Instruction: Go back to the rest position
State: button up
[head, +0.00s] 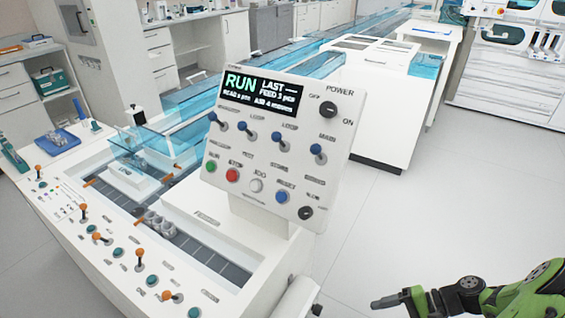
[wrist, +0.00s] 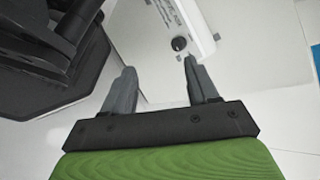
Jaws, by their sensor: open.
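My gripper (head: 388,301) is at the lower right of the head view, off to the right of the control panel (head: 276,150) and over bare floor. In the wrist view my gripper (wrist: 157,75) shows two grey fingers spread apart, with nothing between them. The white panel has a lit display reading RUN, blue toggles, coloured buttons and black knobs. A black knob on a white surface (wrist: 179,44) shows just beyond the fingertips in the wrist view, and the fingers do not appear to hold it.
A white console (head: 130,235) with orange-tipped levers stands at the left, with small tubes (head: 155,222) in its channel. Blue transparent track (head: 290,55) runs behind it. A white cabinet (head: 375,115) stands behind the panel. The floor (head: 440,190) at the right is clear.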

jog(key=a+r+n+g+h, duration=0.1)
jog(key=a+r+n+h, duration=0.25)
jog(key=r, duration=0.55)
jog(key=a+r+n+g+h, duration=0.1)
jog(key=a+r+n+h, duration=0.1)
jog(key=a+r+h, duration=0.45)
jog(key=s+a+r+n+t+h, duration=0.1)
jog(key=s+a+r+n+t, duration=0.15)
jog(key=s+r, duration=0.3)
jog(key=s+a+r+n+t, duration=0.1)
jog(key=s+r+t, duration=0.2)
jog(key=s+r, duration=0.3)
notch_tip(320, 180, up, 18)
jog(key=p, duration=1.7)
jog(key=shift+w+a, duration=0.15)
jog(key=shift+w, duration=0.3)
jog(key=shift+t, duration=0.25)
